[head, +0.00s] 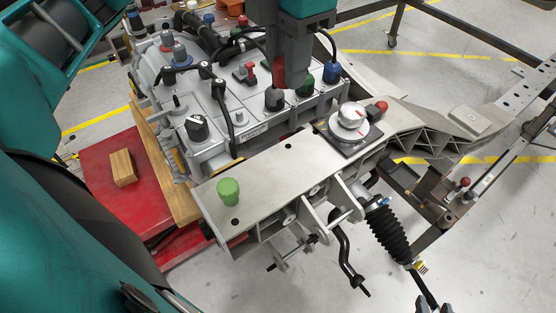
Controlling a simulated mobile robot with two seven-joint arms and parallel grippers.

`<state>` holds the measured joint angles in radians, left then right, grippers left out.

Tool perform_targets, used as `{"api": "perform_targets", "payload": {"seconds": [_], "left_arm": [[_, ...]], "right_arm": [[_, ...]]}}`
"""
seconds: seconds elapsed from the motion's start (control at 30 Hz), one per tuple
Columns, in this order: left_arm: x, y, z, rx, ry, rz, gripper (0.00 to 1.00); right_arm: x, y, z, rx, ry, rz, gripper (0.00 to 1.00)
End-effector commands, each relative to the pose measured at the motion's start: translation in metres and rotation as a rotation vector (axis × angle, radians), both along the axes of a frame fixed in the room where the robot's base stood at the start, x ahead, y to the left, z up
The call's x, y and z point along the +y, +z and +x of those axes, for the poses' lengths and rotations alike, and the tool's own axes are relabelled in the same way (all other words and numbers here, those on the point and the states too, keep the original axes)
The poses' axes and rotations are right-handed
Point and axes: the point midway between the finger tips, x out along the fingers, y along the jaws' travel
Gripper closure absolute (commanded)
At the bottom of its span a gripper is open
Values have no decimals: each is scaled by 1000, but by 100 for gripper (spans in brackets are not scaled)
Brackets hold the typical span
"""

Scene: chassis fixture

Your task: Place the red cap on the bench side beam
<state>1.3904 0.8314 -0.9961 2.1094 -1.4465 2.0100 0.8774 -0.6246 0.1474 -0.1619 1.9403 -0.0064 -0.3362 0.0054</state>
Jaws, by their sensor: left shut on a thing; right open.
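My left gripper (287,82) reaches down from the top over the grey battery-like unit, its fingers shut on a red cap (279,71). The fingers hide much of the cap. The flat grey side beam (270,172) runs diagonally in front of the unit, apart from the held cap. A green cap (229,191) stands upright near the beam's left end.
The grey unit (228,140) carries cables and black, blue and green caps. A silver round knob (350,117) stands on the beam's right part, beside a red knob (381,106). A wooden block (123,168) lies on a red platform (100,205). The beam's middle is mostly clear.

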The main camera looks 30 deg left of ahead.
Motion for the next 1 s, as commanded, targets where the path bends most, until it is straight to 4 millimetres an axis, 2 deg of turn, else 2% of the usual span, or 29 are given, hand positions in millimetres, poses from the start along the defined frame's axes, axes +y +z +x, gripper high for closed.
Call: {"api": "perform_targets", "payload": {"seconds": [0.27, 0.5, 0.6, 0.87, 1.0], "left_arm": [[0, -60, -2, 9, 0, -1, 100], [1, -121, -2, 7, 1, 2, 100], [0, -140, -1, 5, 1, 0, 100], [0, -160, -1, 2, 1, 1, 100], [1, -179, -1, 6, 2, 1, 100]], "right_arm": [[0, -16, 0, 0, 0, 0, 57], [1, -19, 0, 1, -1, 3, 57], [2, -20, 0, 1, -3, 5, 57], [2, -21, 0, 0, -4, 7, 57], [2, -23, 0, 0, -4, 7, 57]]}}
